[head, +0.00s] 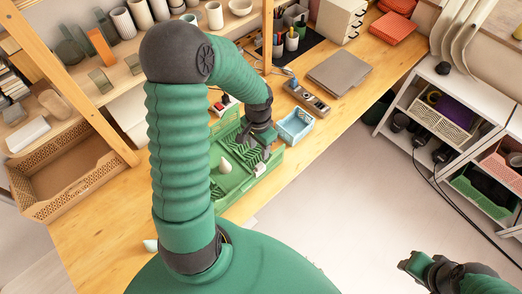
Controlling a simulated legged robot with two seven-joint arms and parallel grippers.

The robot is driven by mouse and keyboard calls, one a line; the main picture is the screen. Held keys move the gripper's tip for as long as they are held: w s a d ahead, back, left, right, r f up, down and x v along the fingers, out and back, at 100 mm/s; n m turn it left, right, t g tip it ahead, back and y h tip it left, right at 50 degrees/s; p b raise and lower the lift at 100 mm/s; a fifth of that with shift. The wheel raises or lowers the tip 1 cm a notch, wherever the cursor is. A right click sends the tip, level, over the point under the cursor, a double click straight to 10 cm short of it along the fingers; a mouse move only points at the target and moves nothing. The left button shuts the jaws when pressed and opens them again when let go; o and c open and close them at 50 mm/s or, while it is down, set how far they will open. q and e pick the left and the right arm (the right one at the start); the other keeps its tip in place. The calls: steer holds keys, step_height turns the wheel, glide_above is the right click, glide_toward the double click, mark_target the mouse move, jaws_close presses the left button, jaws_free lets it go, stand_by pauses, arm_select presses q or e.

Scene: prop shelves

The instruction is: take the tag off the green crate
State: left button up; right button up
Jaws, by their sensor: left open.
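A green crate (236,190) stands on the wooden table, partly hidden behind my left arm. A small pale patch (260,169) shows at its right end, close under my gripper; it may be the tag, but it is too small to be sure. My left gripper (256,150) is open over the crate's right part, fingers pointing down. I cannot tell whether it touches anything. A whitish cone-shaped thing (225,167) shows at the crate. My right gripper (414,264) is at the lower right, away from the table, and its jaw opening is unclear.
A light blue basket (295,126) stands just right of the crate. Behind it lie a dark tool-like object (308,97) and a grey flat case (339,73). A brown tray (75,175) is at the left. Open floor (345,185) lies right of the table.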

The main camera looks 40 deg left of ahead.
mark_target(260, 168)
arm_select(q)
step_height(260, 168, down, 15)
steer(key=shift+r, duration=0.15)
steer(key=shift+d, duration=0.1)
steer(key=shift+s+r, duration=0.1)
steer(key=shift+s, duration=0.05)
steer(key=shift+c, duration=0.2)
jaws_close()
